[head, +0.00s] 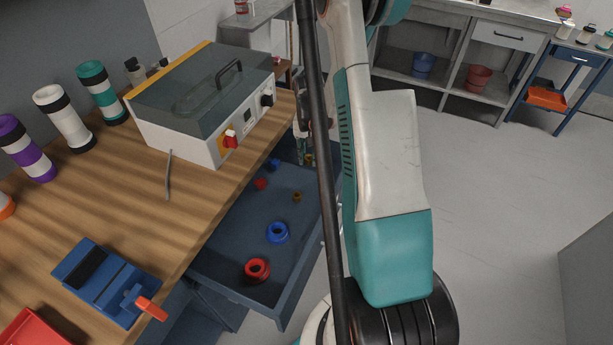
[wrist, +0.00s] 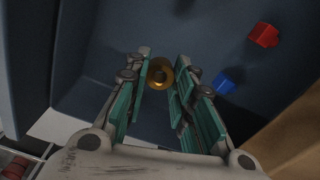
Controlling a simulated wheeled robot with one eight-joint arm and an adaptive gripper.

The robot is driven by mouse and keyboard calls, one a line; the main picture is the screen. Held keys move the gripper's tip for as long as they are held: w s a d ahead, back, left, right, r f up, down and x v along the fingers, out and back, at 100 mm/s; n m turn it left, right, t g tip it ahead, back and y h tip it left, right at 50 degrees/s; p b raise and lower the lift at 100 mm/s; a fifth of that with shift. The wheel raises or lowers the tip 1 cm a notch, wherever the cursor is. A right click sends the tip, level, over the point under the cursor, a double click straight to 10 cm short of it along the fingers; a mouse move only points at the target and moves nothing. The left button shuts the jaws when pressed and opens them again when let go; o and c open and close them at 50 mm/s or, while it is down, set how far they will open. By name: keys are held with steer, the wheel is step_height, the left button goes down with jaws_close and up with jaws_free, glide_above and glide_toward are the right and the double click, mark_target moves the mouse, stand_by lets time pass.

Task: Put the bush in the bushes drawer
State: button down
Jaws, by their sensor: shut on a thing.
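A small brass bush (wrist: 160,73) sits between the teal finger pads of my gripper (wrist: 166,80) in the wrist view. My gripper is shut on it, with its pads on either side. In the head view my gripper (head: 305,152) is partly hidden behind my arm, at the far end of the open dark blue drawer (head: 240,258). The drawer's floor (wrist: 120,60) shows below the bush in the wrist view. The gap between bush and floor is hard to judge.
Several bushes lie in the drawer, among them a large red one (head: 257,269), a large blue one (head: 277,232) and a small brass one (head: 297,197). The wooden bench (head: 60,220) overhangs the drawer's left side and bears a blue vise (head: 100,285).

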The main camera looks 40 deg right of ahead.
mark_target(309, 179)
steer(key=shift+f+b, duration=1.15)
steer(key=shift+f, duration=2.85)
steer(key=shift+f, duration=0.1)
steer(key=c, duration=1.4)
jaws_free()
steer(key=shift+o, duration=0.2)
step_height(309, 179, up, 12)
steer(key=p, duration=0.4)
steer(key=shift+p, duration=0.3)
